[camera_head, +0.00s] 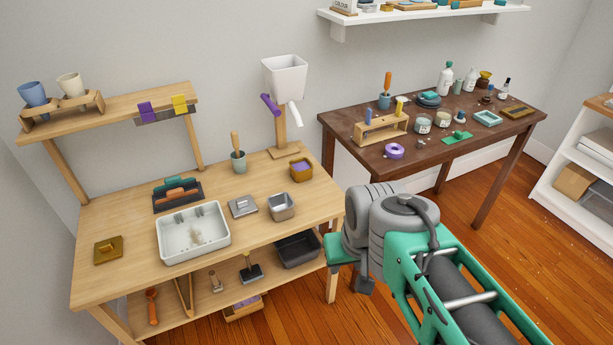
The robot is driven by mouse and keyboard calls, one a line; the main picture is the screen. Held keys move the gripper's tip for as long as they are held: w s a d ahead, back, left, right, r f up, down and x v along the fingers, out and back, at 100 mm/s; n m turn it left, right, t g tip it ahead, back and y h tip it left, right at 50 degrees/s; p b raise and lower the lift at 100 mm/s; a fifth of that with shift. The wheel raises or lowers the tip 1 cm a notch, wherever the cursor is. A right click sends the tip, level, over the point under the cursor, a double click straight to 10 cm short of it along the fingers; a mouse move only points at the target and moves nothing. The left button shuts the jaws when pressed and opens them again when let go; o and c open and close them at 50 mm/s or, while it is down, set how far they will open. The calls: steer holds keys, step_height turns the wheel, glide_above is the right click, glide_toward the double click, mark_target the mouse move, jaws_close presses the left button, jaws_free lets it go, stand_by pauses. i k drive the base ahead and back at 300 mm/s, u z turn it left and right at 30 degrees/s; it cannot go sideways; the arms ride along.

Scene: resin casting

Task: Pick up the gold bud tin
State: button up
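A small square gold tin (301,172) stands open at the back right of the light wooden bench (140,240), with purple bits inside. A flat gold lid-like piece (108,250) with a small knob lies apart at the bench's left end. My arm reaches in from the lower right, in front of the gap between the two benches. Its grey joints are right of and nearer than the gold tin, not touching it. I cannot make out any gripper fingers; the end of my arm is hidden behind its own links.
Near the gold tin are a silver tin (281,208), a silver lid (242,207), a pot with a wooden-handled tool (238,162) and a stand with a white hopper (285,78). A white tray (193,233) sits further left. A dark table (455,165) with several items stands right.

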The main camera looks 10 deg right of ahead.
mark_target(301, 167)
steer(key=u, duration=0.25)
steer(key=i, duration=0.9)
steer(key=u, duration=0.85)
